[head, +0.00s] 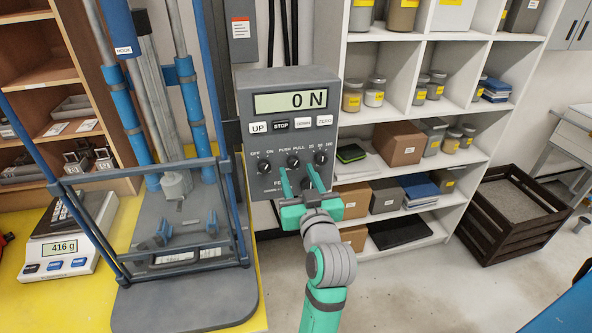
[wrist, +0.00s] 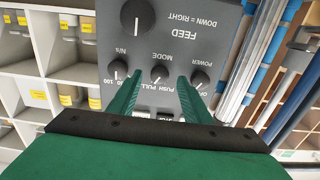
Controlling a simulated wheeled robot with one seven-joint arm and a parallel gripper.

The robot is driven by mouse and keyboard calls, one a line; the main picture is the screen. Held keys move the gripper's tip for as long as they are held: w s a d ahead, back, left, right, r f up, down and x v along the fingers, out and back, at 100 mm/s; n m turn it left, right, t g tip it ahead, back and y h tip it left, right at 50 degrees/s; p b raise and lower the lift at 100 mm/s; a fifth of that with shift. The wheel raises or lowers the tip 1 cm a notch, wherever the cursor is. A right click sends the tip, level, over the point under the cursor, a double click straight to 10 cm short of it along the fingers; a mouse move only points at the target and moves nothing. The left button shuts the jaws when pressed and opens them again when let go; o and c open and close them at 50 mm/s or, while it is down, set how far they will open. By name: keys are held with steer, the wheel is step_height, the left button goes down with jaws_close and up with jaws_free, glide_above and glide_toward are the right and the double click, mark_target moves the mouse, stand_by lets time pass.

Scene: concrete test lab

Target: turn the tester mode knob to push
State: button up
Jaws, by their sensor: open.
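The tester's grey control box (head: 288,100) hangs at the middle of the head view, its display reading 0 N. The mode knob (head: 293,161) is the middle one of its row of three, below the PUSH and PULL labels. In the wrist view, upside down, the mode knob (wrist: 158,73) has a white mark that seems to lean toward PULL, though it is small. My gripper (head: 297,171) is open and empty, reaching up from below. In the wrist view its fingertips (wrist: 161,78) lie either side of the mode knob; I cannot tell if they touch it.
The feed knob (wrist: 138,15) is on the other side of the mode knob. The blue test frame (head: 190,90) stands left, white shelves (head: 440,120) behind right.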

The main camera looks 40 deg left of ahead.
mark_target(293, 162)
steer(key=shift+x, duration=1.15)
steer(key=c, duration=1.1)
steer(key=shift+o, duration=0.2)
steer(key=shift+w+d, duration=0.1)
steer(key=shift+n, duration=0.3)
steer(key=n, duration=0.4)
steer(key=shift+n, duration=0.4)
steer(key=n, duration=0.4)
steer(key=shift+w+d, duration=0.1)
steer(key=shift+n, duration=1.2)
